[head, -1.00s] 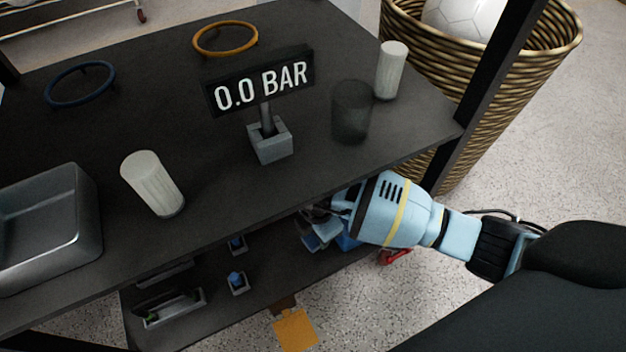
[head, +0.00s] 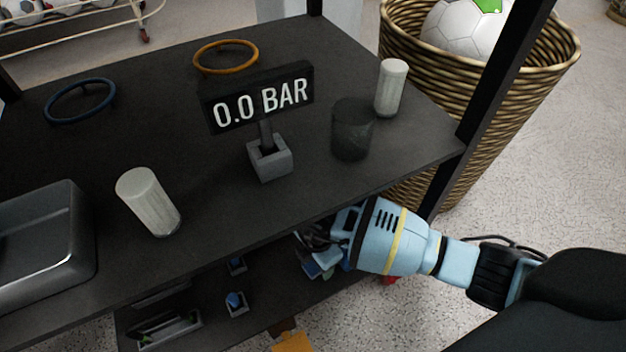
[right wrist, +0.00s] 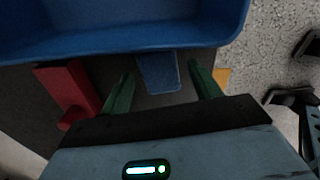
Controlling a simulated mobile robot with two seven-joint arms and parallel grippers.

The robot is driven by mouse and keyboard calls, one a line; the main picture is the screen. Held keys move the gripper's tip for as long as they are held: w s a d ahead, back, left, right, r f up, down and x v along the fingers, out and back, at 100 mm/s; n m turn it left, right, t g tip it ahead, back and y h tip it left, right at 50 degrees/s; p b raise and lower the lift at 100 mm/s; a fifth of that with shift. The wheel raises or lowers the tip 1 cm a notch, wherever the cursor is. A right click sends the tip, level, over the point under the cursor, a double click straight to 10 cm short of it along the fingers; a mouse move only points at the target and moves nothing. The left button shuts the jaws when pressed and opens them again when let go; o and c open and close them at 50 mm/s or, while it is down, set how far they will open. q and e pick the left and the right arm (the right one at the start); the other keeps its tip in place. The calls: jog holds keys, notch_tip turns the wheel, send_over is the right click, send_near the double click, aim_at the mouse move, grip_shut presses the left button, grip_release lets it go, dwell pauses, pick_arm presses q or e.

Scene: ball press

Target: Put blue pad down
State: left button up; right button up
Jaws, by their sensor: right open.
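A flat blue pad (right wrist: 158,74) lies on the dark lower shelf in the right wrist view, between and just beyond my fingertips. My right gripper (right wrist: 162,80) is open, with its two green fingers on either side of the pad and a gap to each. In the head view my right arm reaches in under the tabletop, and the right gripper (head: 316,243) is partly hidden by the table edge. The pad cannot be made out clearly there. My left gripper is not in view.
A large blue bin (right wrist: 130,42) stands just ahead of the fingers, with a red object (right wrist: 70,88) to the left. Above, the dark tabletop (head: 215,185) holds a pressure display (head: 260,97), cylinders, rings and a grey tray. A wicker basket (head: 495,110) stands right.

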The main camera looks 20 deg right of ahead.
jog(key=shift+f+b, duration=0.1)
jog(key=shift+b, duration=0.5)
notch_tip(320, 180, up, 8)
jog(key=p, duration=0.4)
jog(key=shift+w+f, duration=0.15)
jog(key=shift+f, duration=0.1)
